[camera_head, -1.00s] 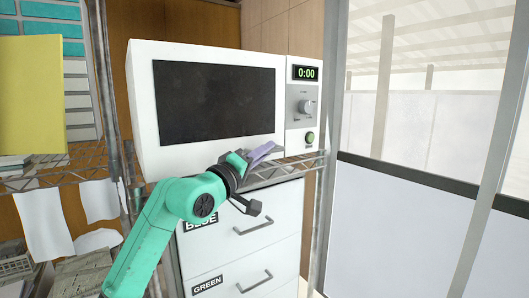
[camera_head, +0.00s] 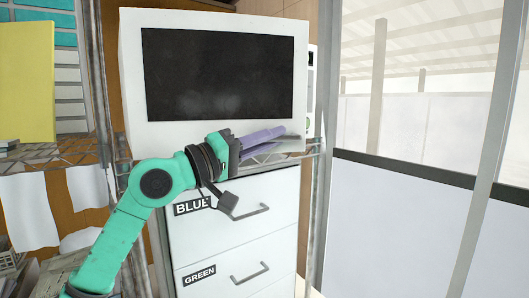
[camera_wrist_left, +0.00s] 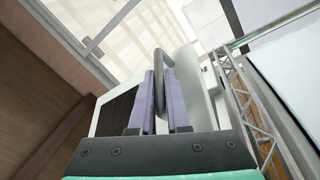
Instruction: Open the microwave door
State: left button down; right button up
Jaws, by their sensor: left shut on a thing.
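The microwave stands on a wire shelf. Its white door (camera_head: 215,18) with a dark window (camera_head: 218,75) fills the middle of the head view. The door is swung partly out on its left side and hides most of the control panel (camera_head: 312,85). My left gripper (camera_head: 266,137), with purple fingers, is at the door's lower right edge. In the left wrist view, the gripper (camera_wrist_left: 165,88) has its fingers on either side of the grey handle bar (camera_wrist_left: 162,60) and is shut on it. My right gripper is in neither view.
Below the shelf (camera_head: 285,150) is a white cabinet with drawers labelled BLUE (camera_head: 240,200) and GREEN (camera_head: 200,275). A metal post stands at the right of the shelf, and a white partition (camera_head: 390,230) lies beyond it. A yellow panel (camera_head: 27,85) is at the left.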

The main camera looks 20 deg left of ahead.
pick_arm(q)
jog(key=s+m+g+h+b, duration=0.65)
jog(key=s+g, duration=0.35)
jog(key=s, duration=0.5)
jog(key=s+a+m+g+b, duration=0.2)
jog(key=s+a+m+g, duration=0.5)
jog(key=s+g, duration=0.4)
jog(key=shift+s+g, duration=0.4)
jog(key=shift+s, duration=0.6)
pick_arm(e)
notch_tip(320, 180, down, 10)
pick_arm(q)
jog(key=shift+y, duration=0.25)
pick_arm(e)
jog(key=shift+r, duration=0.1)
pick_arm(q)
jog(key=c, duration=1.2)
grip_release()
jog(key=shift+d, duration=0.1)
jog(key=shift+o, duration=0.2)
